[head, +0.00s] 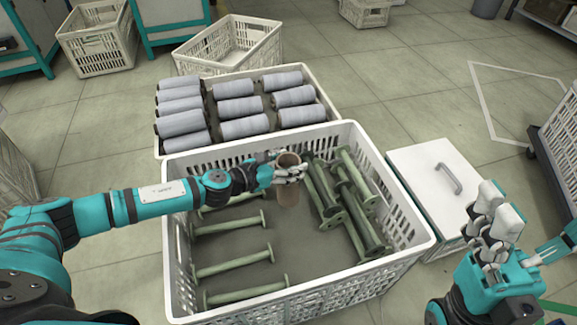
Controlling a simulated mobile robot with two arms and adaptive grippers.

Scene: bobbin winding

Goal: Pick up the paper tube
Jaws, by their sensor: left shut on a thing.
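The brown paper tube (287,194) is roughly upright over the white crate (300,304), its upper rim showing above the fingers. My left gripper (289,172) reaches in from the left and is shut around the tube's upper part, with the fingers covering some of it. I cannot tell whether the tube's lower end touches the crate floor. My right gripper (492,222) is at the right, outside the crate and away from the tube. Its fingers point up, and I cannot tell how far apart they are.
Several green bobbins (233,264) lie in the crate on the left, and more are piled on the right (352,200). Behind stands a crate of wound grey rolls (240,107). A white-lidded box (424,170) with a handle stands to the right. The crate's middle floor is clear.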

